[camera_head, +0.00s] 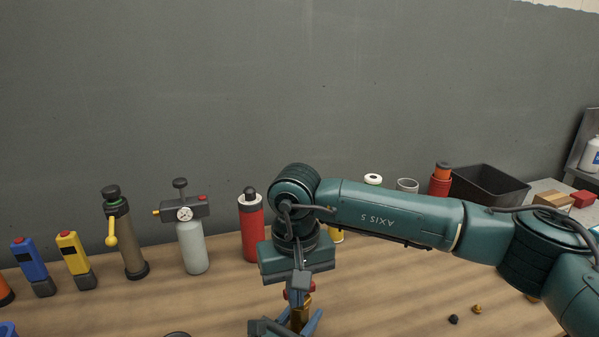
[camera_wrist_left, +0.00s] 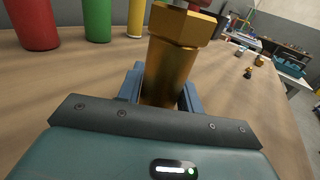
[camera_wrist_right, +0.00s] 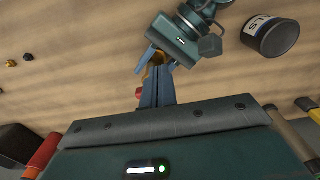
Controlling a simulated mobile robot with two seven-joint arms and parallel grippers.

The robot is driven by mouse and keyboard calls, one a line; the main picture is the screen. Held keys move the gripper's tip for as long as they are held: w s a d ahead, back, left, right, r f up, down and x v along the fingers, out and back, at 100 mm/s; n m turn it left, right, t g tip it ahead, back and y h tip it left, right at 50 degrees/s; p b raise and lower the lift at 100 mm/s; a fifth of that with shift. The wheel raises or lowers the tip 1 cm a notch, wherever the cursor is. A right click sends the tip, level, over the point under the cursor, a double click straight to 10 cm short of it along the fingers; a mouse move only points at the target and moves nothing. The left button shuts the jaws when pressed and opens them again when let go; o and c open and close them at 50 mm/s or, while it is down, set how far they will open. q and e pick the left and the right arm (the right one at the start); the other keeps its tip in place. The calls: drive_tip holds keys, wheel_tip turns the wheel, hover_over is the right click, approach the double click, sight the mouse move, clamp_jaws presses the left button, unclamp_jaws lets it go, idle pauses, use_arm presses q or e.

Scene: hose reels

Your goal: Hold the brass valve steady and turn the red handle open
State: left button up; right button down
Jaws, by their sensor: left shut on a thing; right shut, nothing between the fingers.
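The brass valve (camera_wrist_left: 170,75) stands upright between the blue fingers of my left gripper (camera_wrist_left: 163,92), which is shut on it. In the head view the valve (camera_head: 299,318) shows low at the middle, partly hidden by my grippers. The red handle (camera_wrist_right: 139,94) shows beside the right fingers in the right wrist view; only a bit of red shows at the top of the left wrist view. My right gripper (camera_wrist_right: 157,94) is shut and empty, pointing at the valve from above, close to the handle. I cannot tell whether it touches the handle.
Behind stand a red bottle (camera_head: 251,228), a grey cylinder with a gauge (camera_head: 191,247), a brown cylinder (camera_head: 130,245) and yellow (camera_head: 76,260) and blue (camera_head: 34,266) devices. A labelled can (camera_wrist_right: 271,39) stands near my left gripper. A black bin (camera_head: 487,188) is back right. The table's right front is mostly clear.

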drive_tip(key=shift+f, duration=0.85)
drive_tip(key=shift+w+d, duration=0.1)
drive_tip(key=shift+w, duration=0.5)
idle(0.4)
drive_tip(key=shift+d, duration=0.55)
drive_tip(key=shift+w+d, duration=0.35)
drive_tip(key=shift+d, duration=0.3)
drive_tip(key=shift+w+d, duration=0.1)
idle(0.4)
drive_tip(key=shift+d, duration=0.15)
approach(314, 290)
drive_tip(key=shift+s, duration=1.7)
drive_tip(key=shift+f, duration=0.35)
